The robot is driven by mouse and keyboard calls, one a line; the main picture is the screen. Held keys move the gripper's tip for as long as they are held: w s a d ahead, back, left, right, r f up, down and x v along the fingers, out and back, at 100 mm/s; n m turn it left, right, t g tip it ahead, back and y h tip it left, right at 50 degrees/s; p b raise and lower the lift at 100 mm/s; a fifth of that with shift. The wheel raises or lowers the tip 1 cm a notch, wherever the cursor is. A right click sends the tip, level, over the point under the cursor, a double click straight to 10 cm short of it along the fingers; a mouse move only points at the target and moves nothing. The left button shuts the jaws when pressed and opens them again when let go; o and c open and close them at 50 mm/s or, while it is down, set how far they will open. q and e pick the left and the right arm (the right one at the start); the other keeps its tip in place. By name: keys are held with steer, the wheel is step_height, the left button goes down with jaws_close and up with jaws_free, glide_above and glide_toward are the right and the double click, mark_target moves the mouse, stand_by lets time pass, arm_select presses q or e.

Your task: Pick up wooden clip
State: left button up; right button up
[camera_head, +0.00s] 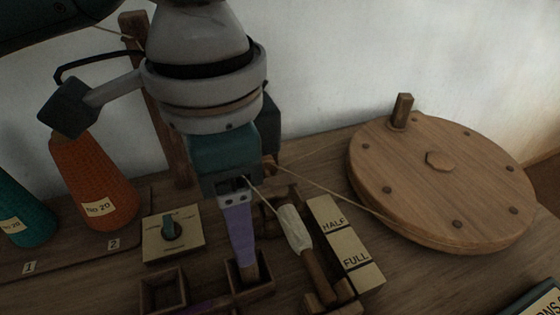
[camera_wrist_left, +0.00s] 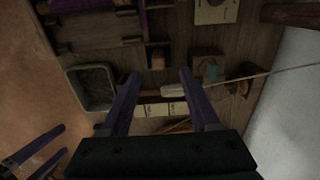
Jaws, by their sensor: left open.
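I cannot make out the wooden clip for certain in either view. My left gripper (camera_head: 242,272) points down over the small open wooden boxes, and one purple finger hides part of the right-hand box (camera_head: 262,287). In the left wrist view its two fingers (camera_wrist_left: 160,76) are wide apart with nothing gripped between them. A small box (camera_wrist_left: 158,58) shows just beyond the fingertips. My right gripper (camera_wrist_left: 45,152) shows at the lower left of the wrist view, its fingers apart and empty.
A spindle with white thread (camera_head: 296,228) and a HALF/FULL plate (camera_head: 345,243) lie right of the gripper. A large wooden wheel (camera_head: 440,180) stands farther right. A knob panel (camera_head: 173,235) and an orange cone (camera_head: 92,180) are left. A grey bin (camera_wrist_left: 92,88) is left in the wrist view.

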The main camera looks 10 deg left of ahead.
arm_select(q)
step_height(320, 180, down, 3)
steer(key=shift+r+b, duration=0.1)
steer(key=shift+b, duration=0.3)
steer(key=f+b, duration=0.2)
steer(key=f, duration=0.3)
steer(key=shift+d+b, duration=0.2)
steer(key=shift+b, duration=0.1)
steer(key=shift+c, duration=0.4)
jaws_close()
